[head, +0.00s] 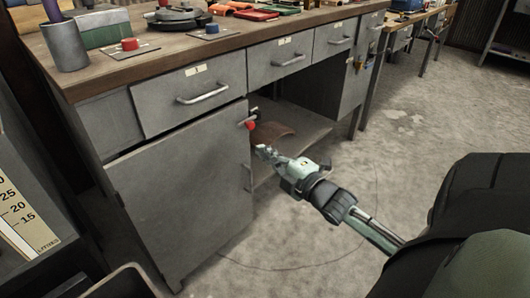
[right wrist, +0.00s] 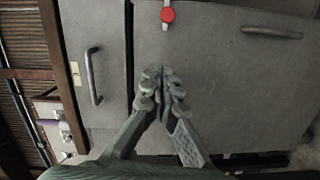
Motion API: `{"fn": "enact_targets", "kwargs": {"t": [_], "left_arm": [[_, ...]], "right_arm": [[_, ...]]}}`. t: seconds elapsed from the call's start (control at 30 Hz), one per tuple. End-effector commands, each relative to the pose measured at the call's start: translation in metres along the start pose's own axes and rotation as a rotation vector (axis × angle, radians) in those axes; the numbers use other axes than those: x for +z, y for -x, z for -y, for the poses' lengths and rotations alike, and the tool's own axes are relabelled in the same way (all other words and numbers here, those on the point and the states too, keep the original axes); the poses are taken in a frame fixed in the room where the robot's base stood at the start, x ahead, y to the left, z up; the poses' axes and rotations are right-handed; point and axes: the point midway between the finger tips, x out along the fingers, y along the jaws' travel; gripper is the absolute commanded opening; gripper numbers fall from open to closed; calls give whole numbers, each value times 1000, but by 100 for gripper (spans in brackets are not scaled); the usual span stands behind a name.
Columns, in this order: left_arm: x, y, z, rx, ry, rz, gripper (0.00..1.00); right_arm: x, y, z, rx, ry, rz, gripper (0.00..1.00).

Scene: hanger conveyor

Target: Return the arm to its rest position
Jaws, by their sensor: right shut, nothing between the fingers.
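In the right wrist view the closed fingertips (right wrist: 162,80) stand before the grey cabinet front, apart from the red knob (right wrist: 167,15). In the head view this red knob (head: 251,125) is just above and left of the fingertips. My right arm (head: 375,235) reaches in from the lower right. My left gripper is not in view.
Closed drawers (head: 190,92) with bar handles run under the wooden bench top. A brown curved piece (head: 272,135) lies on the bench's low shelf. A grey cup (head: 65,45) and other items stand on top. Concrete floor (head: 410,130) is clear to the right.

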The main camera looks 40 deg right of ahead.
Motion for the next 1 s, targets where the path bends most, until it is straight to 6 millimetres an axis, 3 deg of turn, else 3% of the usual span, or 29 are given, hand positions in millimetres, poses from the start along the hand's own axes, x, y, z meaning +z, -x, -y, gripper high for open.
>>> {"fn": "enact_targets", "kwargs": {"t": [0.47,0.57,0.67,0.77,0.9,1.0], "left_arm": [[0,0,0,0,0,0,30],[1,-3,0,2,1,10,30],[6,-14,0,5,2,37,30],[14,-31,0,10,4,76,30],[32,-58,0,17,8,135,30],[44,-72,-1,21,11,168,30]], "right_arm": [[0,0,0,-1,-1,0,0],[-1,1,12,-44,-46,21,0],[-4,8,48,-175,-190,98,0],[-14,30,106,-369,-411,243,0],[-42,84,179,-626,-703,514,0],[-64,125,212,-754,-846,706,0]]}}
